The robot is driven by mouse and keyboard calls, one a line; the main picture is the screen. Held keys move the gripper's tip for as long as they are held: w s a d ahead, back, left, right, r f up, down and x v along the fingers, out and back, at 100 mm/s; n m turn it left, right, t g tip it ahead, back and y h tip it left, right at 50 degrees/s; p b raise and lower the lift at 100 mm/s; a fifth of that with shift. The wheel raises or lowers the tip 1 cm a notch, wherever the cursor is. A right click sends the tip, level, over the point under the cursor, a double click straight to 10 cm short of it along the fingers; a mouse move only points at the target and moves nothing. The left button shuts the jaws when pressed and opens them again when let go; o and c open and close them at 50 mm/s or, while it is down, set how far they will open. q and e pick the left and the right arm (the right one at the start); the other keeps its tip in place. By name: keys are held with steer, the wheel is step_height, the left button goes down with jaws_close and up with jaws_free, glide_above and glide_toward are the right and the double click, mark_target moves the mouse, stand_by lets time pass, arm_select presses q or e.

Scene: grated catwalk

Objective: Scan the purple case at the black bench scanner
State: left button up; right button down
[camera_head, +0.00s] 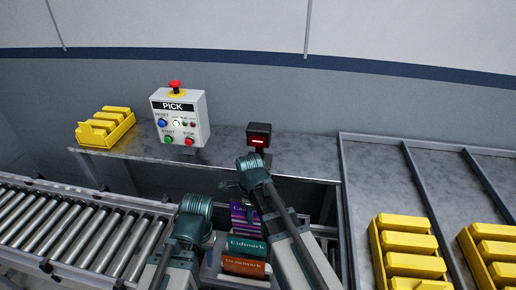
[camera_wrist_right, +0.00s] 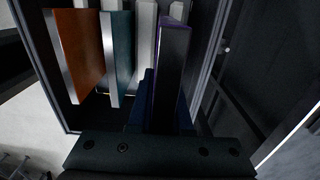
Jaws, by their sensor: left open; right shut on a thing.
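The purple case (camera_head: 237,213) stands upright in a grey bin, partly hidden by my right arm. My right gripper (camera_wrist_right: 163,105) is shut on the purple case, which shows edge-on between its fingers in the right wrist view (camera_wrist_right: 174,62). In the head view its fingers are mostly hidden behind the arm. The black bench scanner (camera_head: 259,138) with a red lit window stands on the bench, beyond my right wrist. My left gripper (camera_head: 198,208) is open to the left of the bin, its fingers hard to make out.
A teal case (camera_head: 246,246) and an orange case (camera_head: 244,266) stand in the bin beside the purple one. A control box (camera_head: 181,118) and a yellow tray (camera_head: 106,127) sit on the bench (camera_head: 225,150). A roller conveyor (camera_head: 80,225) lies left, yellow bins (camera_head: 408,250) right.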

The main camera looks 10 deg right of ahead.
stand_by(0.3)
steer(key=s+a+r+p, duration=0.2)
steer(key=r+p, duration=0.9)
steer(key=s+a+r+p, duration=0.2)
steer(key=s+r+p, duration=0.1)
steer(key=r+p, duration=0.8)
steer(key=shift+s, duration=0.35)
